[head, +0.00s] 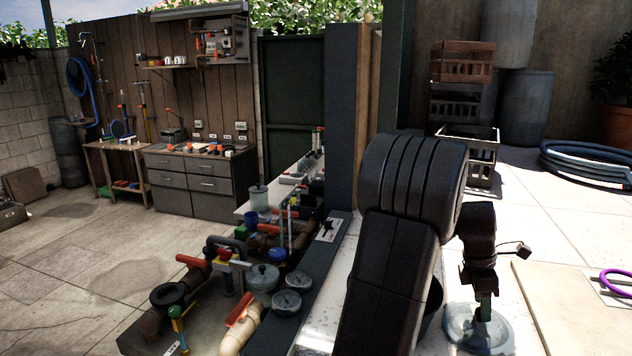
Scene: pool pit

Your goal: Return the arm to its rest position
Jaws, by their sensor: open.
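My arm (395,250) is black and bent, and it fills the middle right of the head view. Its upper link rises from the bottom edge to a thick ribbed joint. Beyond it my gripper (482,284) points down at the right, small and dark, and is open. Its fingertips are hard to make out. Just below it a pale blue, see-through round dish (478,330) lies on the light surface, with a dark green upright piece at its middle. I cannot tell whether the gripper touches that piece.
Pipes, valves and gauges (285,302) crowd the pit to the left of my arm. Stacked crates (468,147) and blue barrels (527,108) stand behind. A coiled blue hose (590,165) lies at the right. A beige board (570,305) lies at the lower right. The paved floor at left is mostly clear.

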